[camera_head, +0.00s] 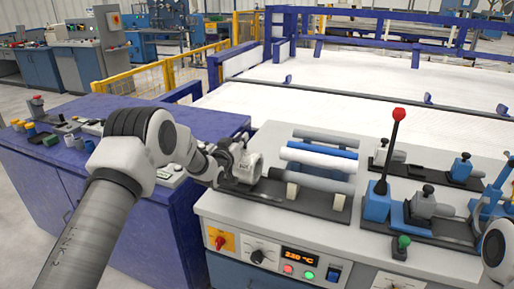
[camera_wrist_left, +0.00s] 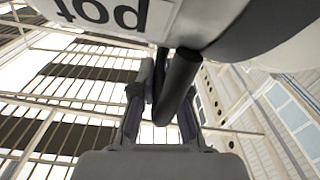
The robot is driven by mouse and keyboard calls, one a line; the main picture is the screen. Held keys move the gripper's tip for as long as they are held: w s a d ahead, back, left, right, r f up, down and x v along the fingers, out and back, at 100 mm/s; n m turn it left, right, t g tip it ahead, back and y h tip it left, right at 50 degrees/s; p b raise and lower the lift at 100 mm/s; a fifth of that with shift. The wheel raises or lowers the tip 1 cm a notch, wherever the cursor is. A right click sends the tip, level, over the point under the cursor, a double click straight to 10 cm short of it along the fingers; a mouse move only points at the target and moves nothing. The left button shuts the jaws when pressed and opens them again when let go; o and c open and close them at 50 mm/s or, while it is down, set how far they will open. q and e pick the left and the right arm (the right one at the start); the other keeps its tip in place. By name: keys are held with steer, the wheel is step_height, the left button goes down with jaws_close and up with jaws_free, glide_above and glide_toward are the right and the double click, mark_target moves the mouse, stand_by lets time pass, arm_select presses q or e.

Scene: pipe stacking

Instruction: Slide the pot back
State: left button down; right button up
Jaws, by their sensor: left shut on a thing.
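The pot (camera_head: 243,168) is a grey, rounded metal body on the left part of the machine's dark base plate. A pale label marks its side, and in the left wrist view the label (camera_wrist_left: 105,14) reads "pot" upside down. A dark round handle (camera_wrist_left: 180,82) reaches from the pot down between my left fingers. My left gripper (camera_head: 222,160) is at the pot's left side and is shut on this handle. The left gripper also shows in the left wrist view (camera_wrist_left: 168,98). Its fingertips are partly hidden in the head view. My right gripper is not in view.
Grey, blue and white pipes (camera_head: 320,157) lie right of the pot. The front panel has a "230 °C" display (camera_head: 300,257). A purple bench (camera_head: 135,215) with small parts stands left.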

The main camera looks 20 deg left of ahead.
arm_select(q)
steer(key=shift+a+r, duration=0.1)
steer(key=shift+r, duration=0.05)
steer(key=shift+a, duration=0.1)
steer(key=c, duration=1.2)
jaws_free()
steer(key=shift+a, duration=0.2)
steer(key=shift+s, duration=0.5)
steer(key=s, duration=1.1)
steer(key=shift+a, duration=0.2)
steer(key=shift+f, duration=0.2)
